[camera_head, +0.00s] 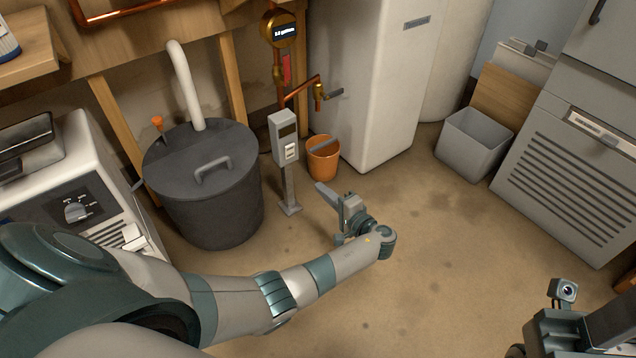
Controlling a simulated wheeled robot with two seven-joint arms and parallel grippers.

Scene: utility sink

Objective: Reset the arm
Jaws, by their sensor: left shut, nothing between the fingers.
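My left arm (325,272) reaches in from the lower left across the open floor.
A dark lidded sump bin (210,215) stands behind my left arm. Beside it are a grey switch post (284,140) and an orange bucket (322,160). A white cabinet (365,90) and a grey bin (470,145) stand farther back. The middle floor is clear.

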